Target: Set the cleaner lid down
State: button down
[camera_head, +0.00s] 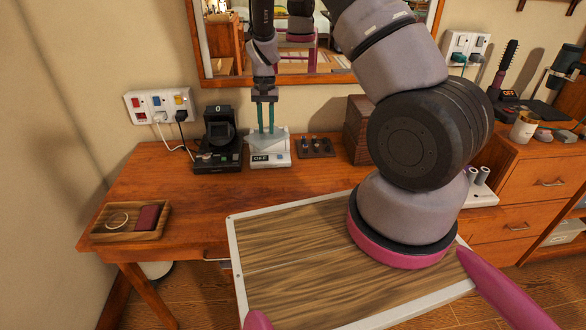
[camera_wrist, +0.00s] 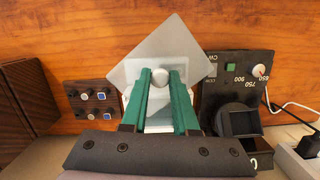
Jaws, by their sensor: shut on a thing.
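My gripper (camera_head: 265,132) is at the back of the desk, with its two teal fingers pointing down. It is shut on the round knob of the cleaner lid (camera_head: 281,136), a thin translucent grey plate. In the wrist view my gripper (camera_wrist: 161,82) pinches this knob, and the lid (camera_wrist: 160,45) looks like a diamond, turned relative to the cleaner. The white cleaner (camera_head: 270,159), showing "OFF" on its front, stands on the desk under the lid. The lid and fingers hide most of the cleaner's top; I cannot tell whether the lid touches it.
A black device with a dial (camera_head: 218,140) stands close left of the cleaner. A dark tray with small items (camera_head: 316,148) is close right, and a wooden box (camera_head: 357,130) beyond. A wooden tray (camera_head: 102,234) lies front left. The desk between is clear.

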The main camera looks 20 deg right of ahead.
jog(key=s+a+f+n+h, duration=0.1)
jog(key=s+a+n, duration=0.1)
jog(key=s+n, duration=0.4)
jog(key=s+a+f+n+h, duration=0.15)
jog(key=s+n, duration=0.25)
jog(key=s, duration=0.4)
jog(key=shift+n+y, duration=0.3)
jog(key=shift+y, duration=0.15)
jog(key=shift+s+a+f, duration=0.1)
jog(key=shift+s+f, duration=0.05)
jog(key=shift+f, duration=1.55)
jog(key=shift+s+a+f, duration=0.1)
jog(key=shift+f, duration=1.55)
jog(key=shift+s+a+f, duration=0.1)
jog(key=shift+s+f, duration=0.05)
jog(key=shift+f, duration=1.55)
jog(key=c, duration=0.7)
grip_release()
jog(key=shift+f, duration=0.15)
